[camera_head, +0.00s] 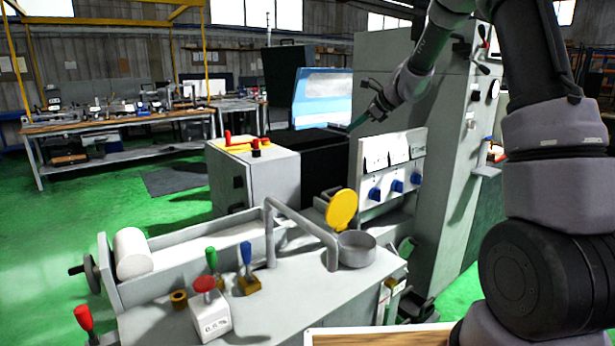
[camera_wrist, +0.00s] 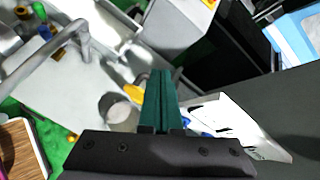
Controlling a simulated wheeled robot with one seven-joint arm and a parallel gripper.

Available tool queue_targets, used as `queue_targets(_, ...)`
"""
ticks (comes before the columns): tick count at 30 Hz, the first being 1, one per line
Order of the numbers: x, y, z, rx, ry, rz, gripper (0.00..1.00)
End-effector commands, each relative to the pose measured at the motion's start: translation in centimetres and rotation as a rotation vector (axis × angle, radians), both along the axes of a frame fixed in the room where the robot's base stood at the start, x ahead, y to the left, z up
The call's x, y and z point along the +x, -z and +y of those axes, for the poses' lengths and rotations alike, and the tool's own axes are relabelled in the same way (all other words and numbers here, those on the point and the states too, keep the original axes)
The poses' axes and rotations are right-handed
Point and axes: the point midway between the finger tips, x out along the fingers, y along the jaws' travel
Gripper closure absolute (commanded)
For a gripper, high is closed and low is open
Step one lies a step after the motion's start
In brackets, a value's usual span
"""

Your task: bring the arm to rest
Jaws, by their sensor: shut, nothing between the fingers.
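My gripper (camera_head: 357,122) is in the upper middle of the head view, held out in the air at the end of my arm. It appears above the white panel with blue knobs (camera_head: 397,187). In the wrist view its green fingers (camera_wrist: 160,101) lie together, shut and empty. They point over the machine bed, with the round metal cup (camera_wrist: 120,111) and the yellow lid (camera_wrist: 133,92) beyond them. No contact with the machine shows.
The grey grinder bed (camera_head: 296,297) carries a bent pipe (camera_head: 300,224), a yellow lid (camera_head: 342,209), a red-topped button box (camera_head: 208,310) and levers. A tall grey cabinet (camera_head: 447,150) stands behind right. A wooden board (camera_head: 380,338) is at the front. Green floor is open at left.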

Motion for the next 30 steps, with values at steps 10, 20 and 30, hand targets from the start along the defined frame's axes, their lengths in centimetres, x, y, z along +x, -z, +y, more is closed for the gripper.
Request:
queue_targets(10,-16.6,-10.0,-1.2,-0.426,-0.428,-0.267,1.0)
queue_targets(20,-32.2,-11.6,-4.6,-0.886,-0.794,-0.448,1.0)
queue_targets(30,-41.0,-9.5,-8.1,-1.22,-1.021,-0.502,1.0)
